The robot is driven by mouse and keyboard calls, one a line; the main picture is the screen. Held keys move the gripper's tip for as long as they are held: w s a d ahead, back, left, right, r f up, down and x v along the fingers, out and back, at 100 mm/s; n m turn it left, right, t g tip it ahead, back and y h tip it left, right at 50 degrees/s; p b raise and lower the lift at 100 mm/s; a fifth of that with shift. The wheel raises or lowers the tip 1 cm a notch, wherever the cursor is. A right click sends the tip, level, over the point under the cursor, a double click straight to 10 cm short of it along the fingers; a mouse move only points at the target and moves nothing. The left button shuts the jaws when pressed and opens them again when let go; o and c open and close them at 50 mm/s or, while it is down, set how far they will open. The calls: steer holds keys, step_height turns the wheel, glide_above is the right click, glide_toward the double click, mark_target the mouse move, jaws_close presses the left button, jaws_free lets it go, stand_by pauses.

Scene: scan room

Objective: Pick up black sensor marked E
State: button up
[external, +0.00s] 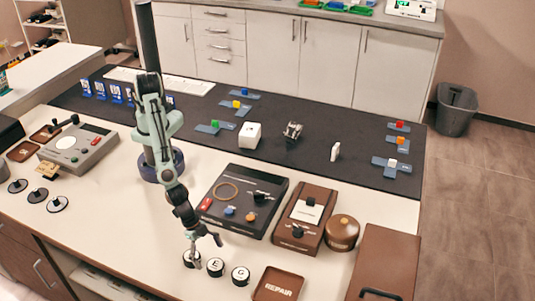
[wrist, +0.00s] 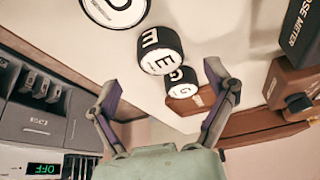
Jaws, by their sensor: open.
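The black sensor marked E (external: 216,266) is a short black cylinder with a white lettered top, standing on the pale bench. It also shows in the wrist view (wrist: 160,50), upper centre, its letter sideways. My gripper (external: 205,240) is open and empty, above and slightly behind it. In the wrist view my gripper's fingers (wrist: 162,76) are spread wide, with the E sensor in the space beyond them, not touched. A similar sensor (external: 240,275), its letter looking like G, stands to the right. A third sensor (external: 191,259) stands to the left, partly covered by my gripper.
A brown REPAIR tray (external: 278,285) lies right of the sensors. A black panel box (external: 244,200), a brown meter box (external: 303,220) and a round brown container (external: 342,232) stand behind and to the right. Bare bench lies left of the sensors.

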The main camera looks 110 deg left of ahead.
mark_target(215, 264)
steer(key=shift+x, duration=1.85)
steer(key=c, duration=1.3)
